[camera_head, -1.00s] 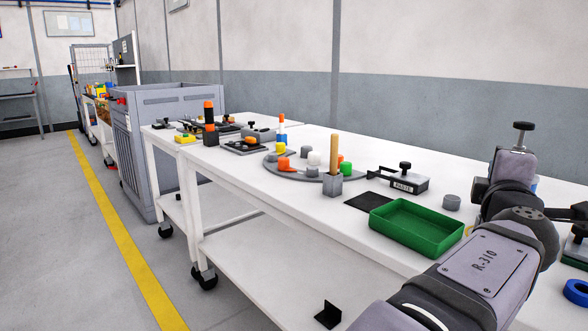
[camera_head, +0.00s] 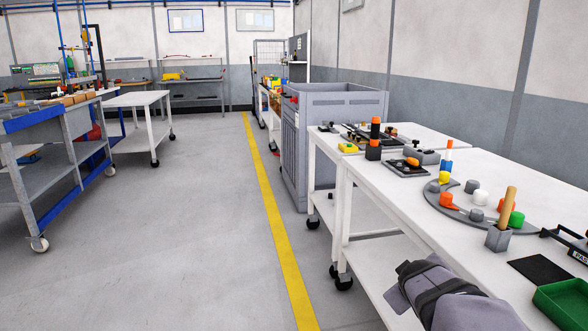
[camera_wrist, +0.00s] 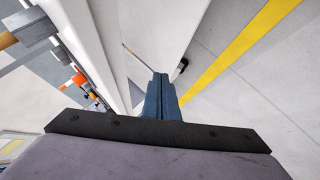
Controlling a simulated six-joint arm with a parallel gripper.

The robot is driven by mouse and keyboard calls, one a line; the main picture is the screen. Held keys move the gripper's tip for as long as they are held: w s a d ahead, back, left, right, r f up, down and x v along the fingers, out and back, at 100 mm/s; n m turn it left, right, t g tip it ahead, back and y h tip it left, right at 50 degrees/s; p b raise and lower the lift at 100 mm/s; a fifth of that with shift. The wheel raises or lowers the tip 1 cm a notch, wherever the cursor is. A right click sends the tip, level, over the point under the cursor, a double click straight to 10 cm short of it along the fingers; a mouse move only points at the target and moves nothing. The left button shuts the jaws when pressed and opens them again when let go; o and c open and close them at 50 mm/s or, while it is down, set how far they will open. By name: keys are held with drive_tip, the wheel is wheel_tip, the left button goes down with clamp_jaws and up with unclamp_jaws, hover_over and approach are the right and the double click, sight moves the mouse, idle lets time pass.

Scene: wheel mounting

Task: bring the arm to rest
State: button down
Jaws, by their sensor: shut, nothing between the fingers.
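My gripper (camera_wrist: 161,90) shows in the wrist view as two dark blue fingers pressed together, with nothing between them. It points past the side of the white table (camera_wrist: 108,42), with grey floor around its tips. In the head view one purple-grey link of my arm (camera_head: 455,298) shows at the bottom right, in front of the table's near side. The fingers are out of the head view. The arm's other links are mostly hidden there.
The white table (camera_head: 395,192) carries a grey block with a wooden peg (camera_head: 504,220), a green tray (camera_head: 568,302) and several coloured parts. A grey cabinet (camera_head: 335,140) stands behind it. The aisle floor (camera_head: 180,240) is clear left of the yellow line (camera_head: 268,215). A blue-edged bench (camera_head: 60,115) stands left.

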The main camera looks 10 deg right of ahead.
drive_tip(key=s+a+f+m+g+y+p, duration=0.1)
drive_tip(key=s+a+f+m+g+y, duration=0.2)
drive_tip(key=s+a+f, duration=0.7)
drive_tip(key=s+a+f+g+y+p, duration=0.1)
drive_tip(key=s+a+f+g+y, duration=0.35)
drive_tip(key=s+a, duration=0.9)
wheel_tip(320, 180, up, 36)
drive_tip(key=w+h+p, duration=0.1)
drive_tip(key=w+p, duration=0.1)
drive_tip(key=p, duration=3.5)
drive_tip(key=shift+w+a+r+g+h+p, duration=0.2)
drive_tip(key=shift+w+a+g+h+p, duration=0.15)
drive_tip(key=shift+w, duration=0.05)
